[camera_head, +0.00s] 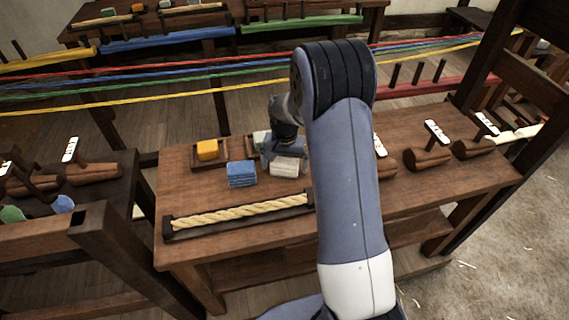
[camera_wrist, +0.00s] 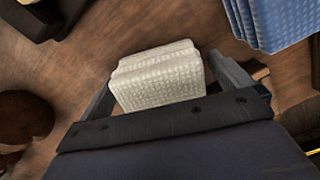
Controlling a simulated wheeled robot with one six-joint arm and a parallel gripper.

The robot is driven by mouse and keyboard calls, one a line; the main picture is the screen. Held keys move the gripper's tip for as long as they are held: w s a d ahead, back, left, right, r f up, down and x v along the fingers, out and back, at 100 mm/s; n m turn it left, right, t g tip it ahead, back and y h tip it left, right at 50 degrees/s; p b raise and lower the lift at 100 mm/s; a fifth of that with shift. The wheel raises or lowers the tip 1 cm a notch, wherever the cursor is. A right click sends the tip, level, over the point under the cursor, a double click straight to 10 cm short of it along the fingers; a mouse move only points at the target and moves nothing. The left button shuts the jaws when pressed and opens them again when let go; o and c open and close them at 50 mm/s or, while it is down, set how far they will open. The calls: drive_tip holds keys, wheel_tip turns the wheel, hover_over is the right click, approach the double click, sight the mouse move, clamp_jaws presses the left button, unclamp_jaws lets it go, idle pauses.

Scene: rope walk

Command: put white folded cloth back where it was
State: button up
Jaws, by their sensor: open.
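The white folded cloth (camera_head: 287,167) lies on the wooden bench, just right of a blue folded cloth (camera_head: 242,174). In the wrist view the white cloth (camera_wrist: 158,76) sits between the two fingers of my gripper (camera_wrist: 165,82). The fingers stand wide, one on each side of it; I cannot tell whether either touches it. In the head view my gripper (camera_head: 281,152) is low over the cloth's back edge and hides part of it. The blue cloth (camera_wrist: 272,22) also shows at the wrist view's upper right.
A pale item (camera_head: 261,140) is partly hidden behind my gripper. A rope (camera_head: 240,211) lies in a long tray along the front. Wooden pieces (camera_head: 427,158) with white labels stand at the right.

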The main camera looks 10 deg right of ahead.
sight(285, 159)
wheel_tip(285, 159, up, 12)
drive_tip(key=shift+r, duration=0.1)
